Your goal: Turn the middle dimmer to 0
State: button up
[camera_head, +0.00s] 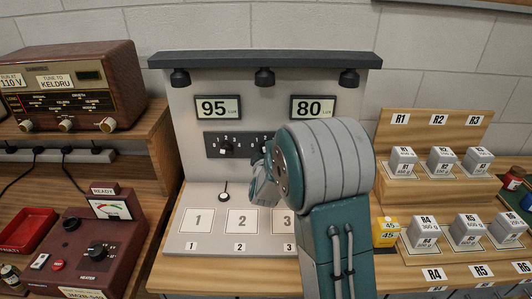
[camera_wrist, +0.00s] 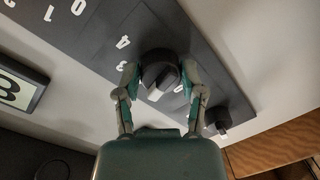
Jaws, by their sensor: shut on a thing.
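A dark dimmer panel (camera_head: 217,146) is on the upright grey board. Its left knob (camera_head: 227,144) shows in the head view, and my arm covers the panel's right part. In the wrist view, my gripper (camera_wrist: 159,88) is shut on a round black knob, the middle dimmer (camera_wrist: 158,66), one finger on each side. A pale pointer mark on the knob faces down and left. Digits 3 and 4 stand left of it. The left knob shows at lower right in the wrist view (camera_wrist: 217,120). I cannot tell the exact setting.
Two displays read 95 (camera_head: 218,107) and 80 (camera_head: 319,107) lux, under a dark lamp rail (camera_head: 264,60). Numbered pads (camera_head: 197,221) and a small round sensor (camera_head: 224,197) lie below. A weight rack (camera_head: 430,197) stands right; a radio (camera_head: 70,88) and heater unit (camera_head: 90,250) stand left.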

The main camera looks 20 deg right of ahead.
jog(key=n, duration=0.3)
jog(key=n+h, duration=0.1)
jog(key=n, duration=0.2)
jog(key=shift+w+a+r+n, duration=0.1)
jog(key=shift+w+a+n, duration=0.05)
jog(key=shift+n, duration=0.25)
jog(key=n, duration=0.4)
jog(key=shift+n, duration=1.1)
jog(key=shift+f, duration=0.2)
jog(key=shift+h, duration=0.3)
jog(key=o, duration=1.2)
jog(key=shift+a+f, duration=0.1)
jog(key=shift+c, duration=0.2)
